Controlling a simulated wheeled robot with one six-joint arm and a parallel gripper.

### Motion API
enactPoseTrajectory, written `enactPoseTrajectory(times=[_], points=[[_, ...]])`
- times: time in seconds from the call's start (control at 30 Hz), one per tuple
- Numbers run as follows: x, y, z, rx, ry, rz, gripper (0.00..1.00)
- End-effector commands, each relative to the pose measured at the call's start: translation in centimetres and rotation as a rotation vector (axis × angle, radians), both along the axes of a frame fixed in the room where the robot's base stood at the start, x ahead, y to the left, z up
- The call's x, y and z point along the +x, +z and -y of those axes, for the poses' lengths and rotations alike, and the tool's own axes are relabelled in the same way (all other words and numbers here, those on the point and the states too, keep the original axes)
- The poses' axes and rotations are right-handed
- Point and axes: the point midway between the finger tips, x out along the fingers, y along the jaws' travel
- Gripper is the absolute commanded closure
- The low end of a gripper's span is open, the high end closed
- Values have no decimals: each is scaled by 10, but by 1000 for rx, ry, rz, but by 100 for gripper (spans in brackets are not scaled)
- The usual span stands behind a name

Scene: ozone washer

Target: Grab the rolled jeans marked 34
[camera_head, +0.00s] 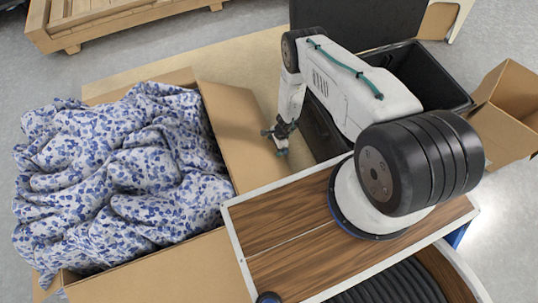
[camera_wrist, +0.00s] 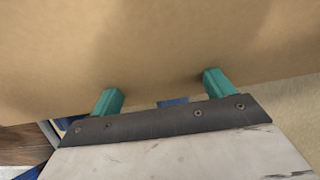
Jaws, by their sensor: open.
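No rolled jeans and no mark 34 can be made out in either view. My gripper (camera_head: 279,139) hangs at the right side of a large cardboard box (camera_head: 236,128), near its raised flap. In the wrist view my gripper (camera_wrist: 160,90) shows two teal fingers set wide apart with nothing between them. Brown cardboard (camera_wrist: 160,40) fills most of that view in front of the fingers. I cannot tell whether the fingers touch it.
The cardboard box is heaped with blue-and-white patterned cloth (camera_head: 120,170). A black bin (camera_head: 425,75) stands behind my arm. A smaller open cardboard box (camera_head: 508,105) is at the right. A wooden pallet (camera_head: 100,20) lies at the top left.

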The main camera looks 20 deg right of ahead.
Motion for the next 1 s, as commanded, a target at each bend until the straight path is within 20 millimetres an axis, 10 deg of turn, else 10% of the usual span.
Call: enactPoseTrajectory(times=[0.4, 0.77, 1.0], points=[[4, -50, -14, 2, 3, 0, 20], [5, -58, -17, 1, 2, 1, 20], [5, -58, -17, 1, 2, 1, 80]])
